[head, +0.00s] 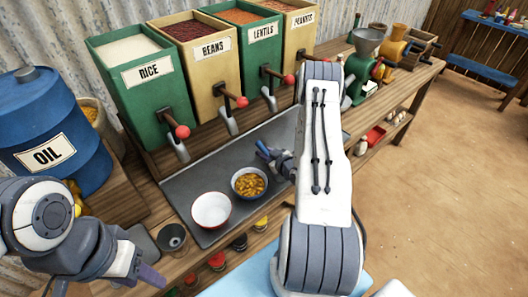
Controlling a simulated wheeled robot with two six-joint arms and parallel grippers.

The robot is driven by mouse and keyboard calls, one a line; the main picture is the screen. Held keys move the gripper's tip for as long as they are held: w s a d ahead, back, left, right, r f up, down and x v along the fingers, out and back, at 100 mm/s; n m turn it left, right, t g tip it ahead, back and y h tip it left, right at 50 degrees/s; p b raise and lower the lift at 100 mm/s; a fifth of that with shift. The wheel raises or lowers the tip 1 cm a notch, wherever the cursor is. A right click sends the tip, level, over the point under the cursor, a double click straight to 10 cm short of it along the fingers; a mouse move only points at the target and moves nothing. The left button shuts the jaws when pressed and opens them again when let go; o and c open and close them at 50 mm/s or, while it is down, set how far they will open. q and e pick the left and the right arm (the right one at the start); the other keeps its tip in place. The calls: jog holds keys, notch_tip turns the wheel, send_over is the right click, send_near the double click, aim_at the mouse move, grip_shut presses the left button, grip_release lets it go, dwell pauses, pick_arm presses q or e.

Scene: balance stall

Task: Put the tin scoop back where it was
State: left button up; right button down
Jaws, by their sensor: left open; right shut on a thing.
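I cannot make out the tin scoop for sure anywhere in the head view. My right gripper (268,158) is low over the grey metal tray (185,185), just behind and right of a bowl of yellow-brown food (249,183). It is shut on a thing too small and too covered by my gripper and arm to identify. An empty white bowl with a red rim (211,210) stands left of the filled bowl. My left gripper (150,278) is open at the lower left, in front of a small grey cup (172,238).
Rice (140,80), beans (205,60), lentils (254,45) and peanuts (298,25) dispensers with red-knobbed levers line the back. A blue oil drum (50,130) stands left. Green (364,65) and yellow (393,48) grinders stand right. My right arm hides part of the bench.

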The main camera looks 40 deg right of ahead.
jog(key=shift+f, duration=0.1)
jog(key=c, duration=0.7)
grip_release()
